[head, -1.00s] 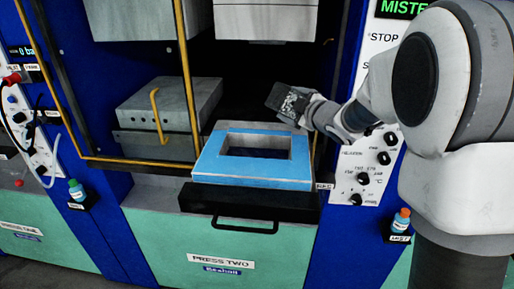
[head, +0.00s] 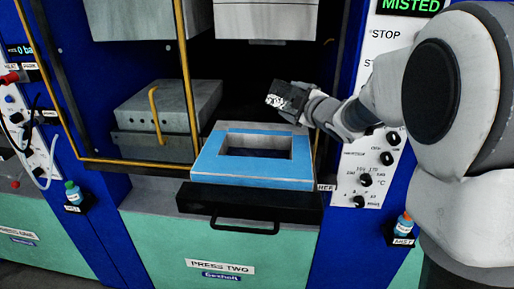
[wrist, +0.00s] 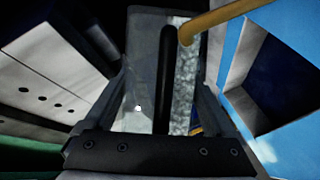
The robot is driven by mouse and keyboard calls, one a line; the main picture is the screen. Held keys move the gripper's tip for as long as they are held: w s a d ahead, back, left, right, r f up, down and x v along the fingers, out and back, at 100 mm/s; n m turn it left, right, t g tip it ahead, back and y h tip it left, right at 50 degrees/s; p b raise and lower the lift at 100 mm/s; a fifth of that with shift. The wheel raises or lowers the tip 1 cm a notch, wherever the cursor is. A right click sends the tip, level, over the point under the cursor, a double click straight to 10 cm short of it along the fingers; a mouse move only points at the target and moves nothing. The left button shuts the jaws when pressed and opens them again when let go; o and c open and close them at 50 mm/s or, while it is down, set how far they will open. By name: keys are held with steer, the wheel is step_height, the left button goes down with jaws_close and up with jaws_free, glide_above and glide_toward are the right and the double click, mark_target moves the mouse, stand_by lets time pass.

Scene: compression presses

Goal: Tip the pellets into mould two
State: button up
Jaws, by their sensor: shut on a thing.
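The blue mould (head: 213,172) of press two lies on a black drawer and has a rectangular opening. No pellets show in the part of its cavity that I can see. My gripper (head: 300,103) is shut on a small dark container (head: 290,94), held tilted above the mould's back right part. Whitish pellets (head: 275,101) show at the container's left end. In the wrist view the grey container (wrist: 145,65) sits between the fingers, with a speckled strip of pellets (wrist: 185,85). The blue mould (wrist: 232,55) is to its right there. I cannot see any pellets falling.
The black drawer (head: 190,200) has a handle at the front. A yellow pipe (head: 186,70) rises left of the mould, and a grey block (head: 165,100) stands behind it. A grey upper block (head: 265,18) hangs above. A control panel (head: 350,180) stands to the right.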

mark_target(290, 96)
steer(key=shift+s+r+n+t+b, duration=0.1)
steer(key=shift+r+n+t+b, duration=0.6)
steer(key=shift+b, duration=1.3)
steer(key=shift+s+a+r+n+b, duration=0.2)
steer(key=shift+s+a+n+b, duration=0.55)
steer(key=shift+b, duration=1.8)
steer(key=shift+a+r+n+t+b, duration=0.1)
steer(key=shift+r+n+t+b, duration=0.45)
steer(key=shift+b, duration=1.1)
steer(key=shift+r+n+t+b, duration=0.1)
steer(key=shift+n+b, duration=0.8)
steer(key=shift+b, duration=0.7)
steer(key=shift+s+a+r+n+t+y+b, duration=0.3)
steer(key=shift+n+b, duration=0.6)
steer(key=shift+b, duration=1)
steer(key=shift+s+a+r+n+t+y+b, duration=0.15)
steer(key=shift+s+a+r+n+y+b, duration=0.2)
steer(key=shift+n+b, duration=1.05)
